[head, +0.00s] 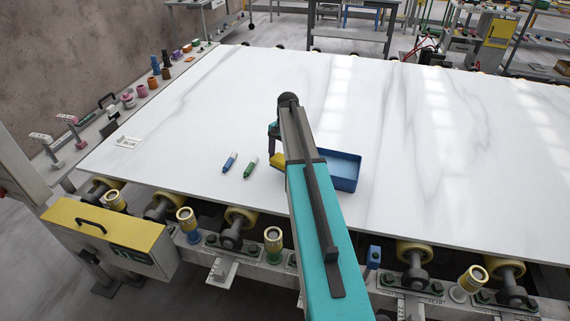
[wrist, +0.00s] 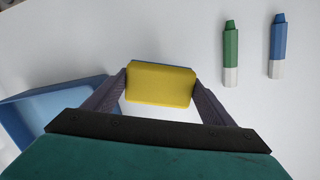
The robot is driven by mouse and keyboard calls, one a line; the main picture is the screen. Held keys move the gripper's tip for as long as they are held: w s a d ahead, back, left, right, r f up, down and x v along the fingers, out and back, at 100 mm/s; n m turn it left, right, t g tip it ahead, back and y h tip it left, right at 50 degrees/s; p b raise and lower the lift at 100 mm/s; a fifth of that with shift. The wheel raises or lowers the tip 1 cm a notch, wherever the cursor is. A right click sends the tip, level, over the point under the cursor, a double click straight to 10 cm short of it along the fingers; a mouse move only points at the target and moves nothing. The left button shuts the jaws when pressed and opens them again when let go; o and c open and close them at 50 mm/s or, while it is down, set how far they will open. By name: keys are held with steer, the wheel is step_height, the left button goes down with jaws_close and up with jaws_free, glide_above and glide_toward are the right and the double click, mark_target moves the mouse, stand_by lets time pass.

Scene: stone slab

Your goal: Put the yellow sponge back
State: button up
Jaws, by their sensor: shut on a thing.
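The yellow sponge (wrist: 160,85) is between the two fingers of my gripper (wrist: 160,90) in the wrist view, with a blue edge showing along its far side. My gripper is shut on it. In the head view the sponge (head: 278,160) shows left of my arm, at or just above the slab; I cannot tell if it touches. A blue tray (head: 345,182) stands on the slab right of the sponge, partly hidden by my arm. The tray also shows at the left of the wrist view (wrist: 70,85).
A blue marker (head: 230,162) and a green marker (head: 251,166) lie on the white slab (head: 430,150) left of the sponge. A small label card (head: 128,143) lies near the slab's left edge. Rollers and a yellow-topped box (head: 105,225) border the front. The slab's right side is clear.

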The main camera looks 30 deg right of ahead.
mark_target(284, 165)
steer(key=shift+w+d+f, duration=0.1)
steer(key=shift+w+d, duration=0.2)
steer(key=shift+d, duration=0.25)
steer(key=shift+f+p, duration=1.05)
steer(key=shift+f, duration=0.7)
steer(key=shift+f, duration=0.15)
steer(key=o, duration=1)
steer(key=shift+w+d+r+b, duration=0.15)
steer(key=shift+r+b, duration=0.55)
steer(key=shift+r, duration=1.35)
steer(key=shift+d+r+b, duration=0.3)
steer(key=shift+r+b, duration=0.45)
steer(key=shift+r, duration=1.3)
steer(key=shift+w+d+r+b, duration=0.15)
steer(key=shift+r+b, duration=0.55)
steer(key=shift+r, duration=1.35)
